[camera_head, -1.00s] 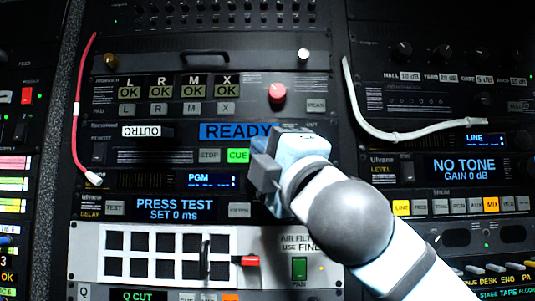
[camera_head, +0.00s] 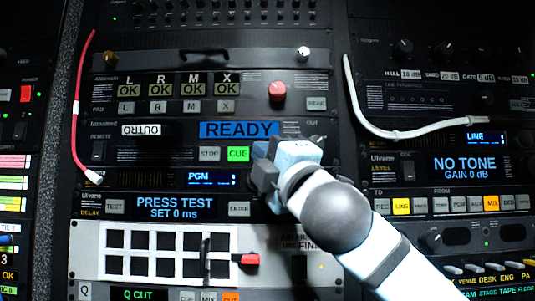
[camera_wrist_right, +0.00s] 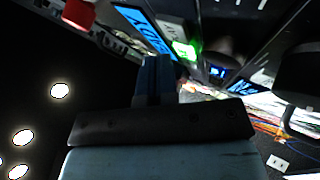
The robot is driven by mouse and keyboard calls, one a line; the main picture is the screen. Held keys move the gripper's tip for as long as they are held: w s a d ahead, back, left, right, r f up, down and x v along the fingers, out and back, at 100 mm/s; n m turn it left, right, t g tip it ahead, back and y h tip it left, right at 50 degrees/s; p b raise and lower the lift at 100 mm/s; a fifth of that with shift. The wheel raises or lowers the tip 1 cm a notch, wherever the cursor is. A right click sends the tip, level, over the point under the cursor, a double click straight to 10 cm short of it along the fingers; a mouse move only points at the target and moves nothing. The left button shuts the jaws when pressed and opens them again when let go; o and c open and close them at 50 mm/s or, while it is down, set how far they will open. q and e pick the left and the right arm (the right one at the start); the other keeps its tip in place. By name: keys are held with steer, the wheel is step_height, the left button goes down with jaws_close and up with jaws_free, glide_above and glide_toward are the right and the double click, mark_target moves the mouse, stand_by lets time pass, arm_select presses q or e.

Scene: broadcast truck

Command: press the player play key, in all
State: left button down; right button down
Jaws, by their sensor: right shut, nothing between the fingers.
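The player unit carries a blue READY display (camera_head: 238,130), a grey STOP key (camera_head: 209,154) and a green-lit CUE key (camera_head: 238,154). My right gripper (camera_head: 262,163) is shut and empty, just right of the CUE key in the head view. The panel to the right of CUE is hidden behind the gripper, and I see no key marked play. In the right wrist view the shut fingers (camera_wrist_right: 154,78) point toward the panel, with the green-lit key (camera_wrist_right: 185,50) just beyond and right of them. I cannot tell whether the fingertips touch the panel. My left gripper is not in view.
A red knob (camera_head: 277,92) sticks out above the player. A white cable (camera_head: 362,120) hangs to the right and a red cable (camera_head: 75,125) to the left. Below is a PRESS TEST delay unit (camera_head: 175,208) and a pale panel with a red-tipped plug (camera_head: 246,260).

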steer(key=shift+w, duration=0.15)
stand_by(1.4)
steer(key=shift+w, duration=0.3)
steer(key=shift+w, duration=0.3)
stand_by(0.6)
steer(key=shift+s, duration=0.1)
stand_by(0.3)
steer(key=shift+s, duration=0.6)
steer(key=shift+s, duration=0.1)
steer(key=s, duration=0.4)
steer(key=shift+s, duration=0.4)
stand_by(0.6)
